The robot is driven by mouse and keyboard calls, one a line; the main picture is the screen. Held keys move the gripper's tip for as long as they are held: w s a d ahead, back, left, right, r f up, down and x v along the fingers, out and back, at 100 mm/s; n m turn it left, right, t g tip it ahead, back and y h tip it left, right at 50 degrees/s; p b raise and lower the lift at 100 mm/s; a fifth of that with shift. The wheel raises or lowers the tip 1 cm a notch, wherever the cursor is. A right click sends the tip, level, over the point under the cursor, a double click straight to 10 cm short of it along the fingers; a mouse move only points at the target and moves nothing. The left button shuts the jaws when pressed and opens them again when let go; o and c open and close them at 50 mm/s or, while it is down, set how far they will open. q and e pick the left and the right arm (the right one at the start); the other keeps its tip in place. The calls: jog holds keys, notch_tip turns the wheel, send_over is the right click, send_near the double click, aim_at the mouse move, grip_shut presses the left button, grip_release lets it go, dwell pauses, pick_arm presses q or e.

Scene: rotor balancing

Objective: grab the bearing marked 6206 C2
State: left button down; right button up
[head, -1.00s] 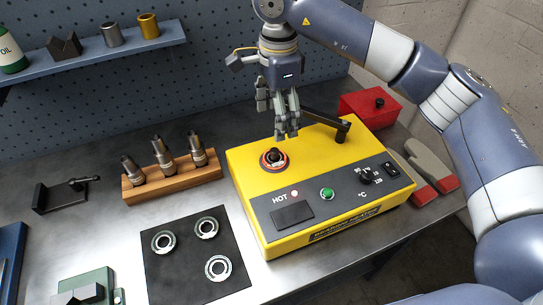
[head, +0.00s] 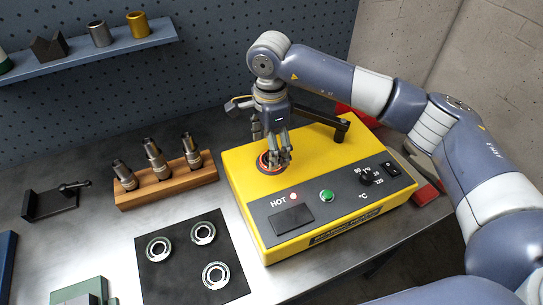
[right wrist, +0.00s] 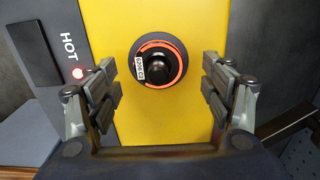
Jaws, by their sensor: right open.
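A bearing with an orange-red ring (right wrist: 178,50) sits around a black post on the yellow heater (head: 240,180). In the right wrist view my right gripper's (right wrist: 160,75) fingers stand on both sides of the bearing, with clear gaps. Several steel bearings, such as one (head: 216,263), lie on a black mat (head: 185,274); their marks are not readable. My left gripper is not in view.
A wooden block (head: 203,178) with three metal tools stands left of the heater. A black bar (head: 325,120) lies along the heater's back right. The heater's HOT light (right wrist: 77,72) glows red.

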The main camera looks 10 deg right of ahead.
aim_at(264, 164)
jog(key=shift+s+a+f+p, duration=0.1)
jog(key=shift+f+p, duration=0.1)
jog(key=shift+f, duration=0.35)
jog(key=shift+s+f+p, duration=0.1)
jog(key=shift+f+p, duration=0.05)
jog(key=shift+f, duration=0.35)
jog(key=shift+w+f, duration=0.1)
jog(key=shift+f, duration=0.4)
jog(key=c, duration=1.3)
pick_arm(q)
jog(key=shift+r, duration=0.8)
